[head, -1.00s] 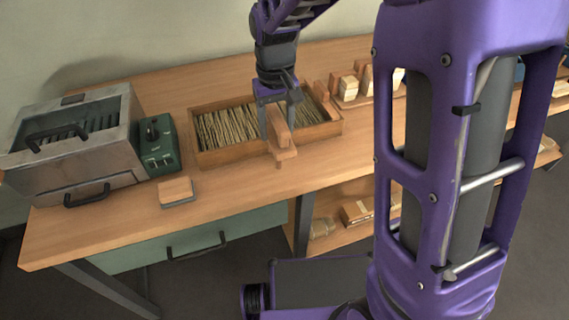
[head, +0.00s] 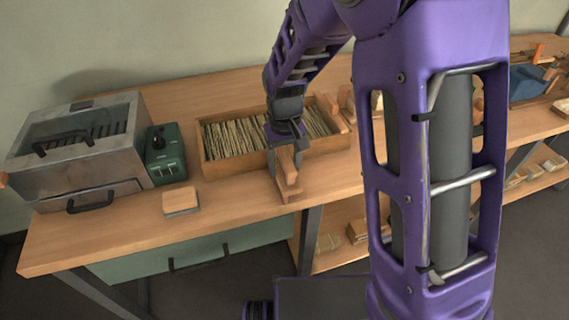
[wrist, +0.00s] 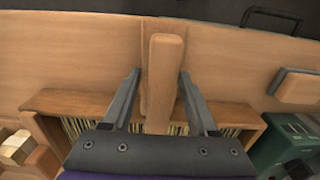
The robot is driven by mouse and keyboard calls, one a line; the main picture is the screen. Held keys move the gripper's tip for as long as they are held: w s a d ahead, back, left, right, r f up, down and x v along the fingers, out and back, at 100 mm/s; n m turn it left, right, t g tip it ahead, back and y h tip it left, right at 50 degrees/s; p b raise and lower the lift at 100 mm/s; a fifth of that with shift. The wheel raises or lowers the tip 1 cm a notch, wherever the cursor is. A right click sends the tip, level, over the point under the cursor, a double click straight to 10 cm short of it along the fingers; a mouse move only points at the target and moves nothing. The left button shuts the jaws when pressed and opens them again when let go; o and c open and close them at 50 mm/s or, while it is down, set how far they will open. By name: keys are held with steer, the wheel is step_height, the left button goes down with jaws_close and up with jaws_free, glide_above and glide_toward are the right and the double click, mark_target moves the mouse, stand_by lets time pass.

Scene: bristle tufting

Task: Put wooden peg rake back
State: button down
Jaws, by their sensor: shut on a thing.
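The wooden peg rake (head: 287,163) is a light wooden piece with a short crossbar at its lower end. My gripper (head: 283,158) is shut on its upper part, in front of the bristle box near the bench's front edge. In the wrist view the rake's wooden bar (wrist: 165,75) stands between the two fingers of my gripper (wrist: 161,73). I cannot tell whether the rake touches the bench. The wooden box (head: 225,171) full of straw-coloured bristles lies just behind; my gripper and forearm hide part of it.
A metal machine (head: 80,165) and a green control box (head: 165,155) stand left on the bench (head: 120,225). A small wooden block on a grey base (head: 181,201) lies in front of them. Wooden pieces right of the bristle box are partly hidden by my arm. The left front bench is clear.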

steer(key=shift+c, duration=0.9)
jaws_free()
step_height(320, 180, up, 12)
steer(key=p, duration=0.2)
steer(key=shift+r+p, duration=0.15)
steer(key=shift+p, duration=0.15)
